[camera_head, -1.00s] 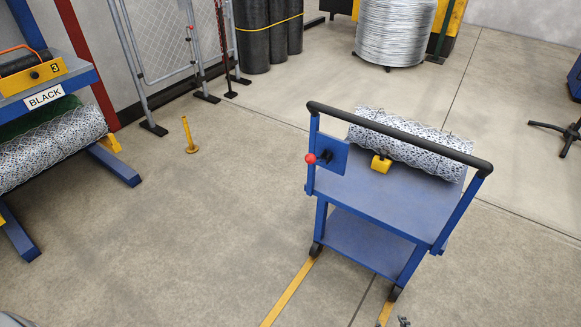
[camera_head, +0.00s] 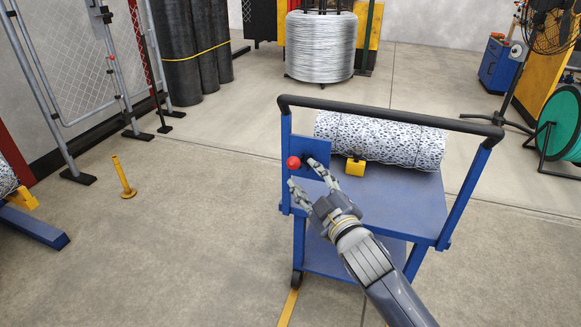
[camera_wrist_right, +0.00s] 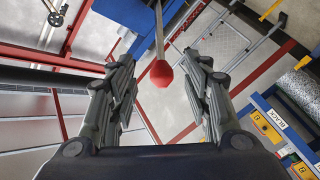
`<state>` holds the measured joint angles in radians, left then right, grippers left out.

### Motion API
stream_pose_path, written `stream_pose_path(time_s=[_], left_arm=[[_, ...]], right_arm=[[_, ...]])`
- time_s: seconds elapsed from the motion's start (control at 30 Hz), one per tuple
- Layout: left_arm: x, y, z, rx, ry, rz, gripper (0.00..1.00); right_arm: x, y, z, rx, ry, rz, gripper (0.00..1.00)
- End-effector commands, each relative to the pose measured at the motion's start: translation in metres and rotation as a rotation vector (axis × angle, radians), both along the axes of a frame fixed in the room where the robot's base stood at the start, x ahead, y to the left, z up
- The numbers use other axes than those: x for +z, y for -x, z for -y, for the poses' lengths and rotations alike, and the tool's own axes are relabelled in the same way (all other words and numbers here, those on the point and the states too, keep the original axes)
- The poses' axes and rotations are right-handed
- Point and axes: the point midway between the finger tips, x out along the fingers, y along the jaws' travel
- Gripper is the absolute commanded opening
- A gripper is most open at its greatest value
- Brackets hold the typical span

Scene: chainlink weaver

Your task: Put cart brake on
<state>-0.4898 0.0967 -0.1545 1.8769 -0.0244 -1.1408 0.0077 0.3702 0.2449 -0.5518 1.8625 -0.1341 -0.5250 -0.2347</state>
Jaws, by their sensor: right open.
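The blue cart (camera_head: 385,195) stands in the middle of the head view, with a black push handle (camera_head: 390,112) along its top. A red ball knob (camera_head: 293,162), the brake lever's end, sits on the blue plate at the cart's left post. My right gripper (camera_head: 307,176) is open at the plate, its fingers close around the knob's area. In the right wrist view the red knob (camera_wrist_right: 161,73) on its thin rod lies between the two spread fingers, apart from both. My left gripper is not in view.
A roll of wire mesh (camera_head: 380,142) lies on the cart top against a yellow block (camera_head: 355,166). A yellow floor post (camera_head: 122,176) stands at left. A wire coil (camera_head: 320,46) is behind. Open concrete floor lies left of the cart.

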Motion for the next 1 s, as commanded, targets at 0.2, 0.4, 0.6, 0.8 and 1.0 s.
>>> stream_pose_path(time_s=[0.2, 0.4, 0.6, 0.8, 1.0], left_arm=[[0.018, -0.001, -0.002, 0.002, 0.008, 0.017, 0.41], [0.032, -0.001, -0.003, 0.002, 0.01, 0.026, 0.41], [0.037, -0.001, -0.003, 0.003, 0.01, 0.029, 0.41], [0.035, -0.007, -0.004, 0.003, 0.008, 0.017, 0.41], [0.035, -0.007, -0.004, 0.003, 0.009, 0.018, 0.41]], right_arm=[[0.004, -0.033, -0.023, 0.002, 0.004, 0.006, 0.45], [0.005, -0.052, -0.033, 0.003, 0.005, 0.008, 0.45], [0.006, -0.059, -0.036, 0.002, 0.007, 0.01, 0.45], [0.007, -0.058, -0.036, 0.002, 0.007, 0.01, 0.45], [0.007, -0.058, -0.036, 0.002, 0.007, 0.01, 0.07]])
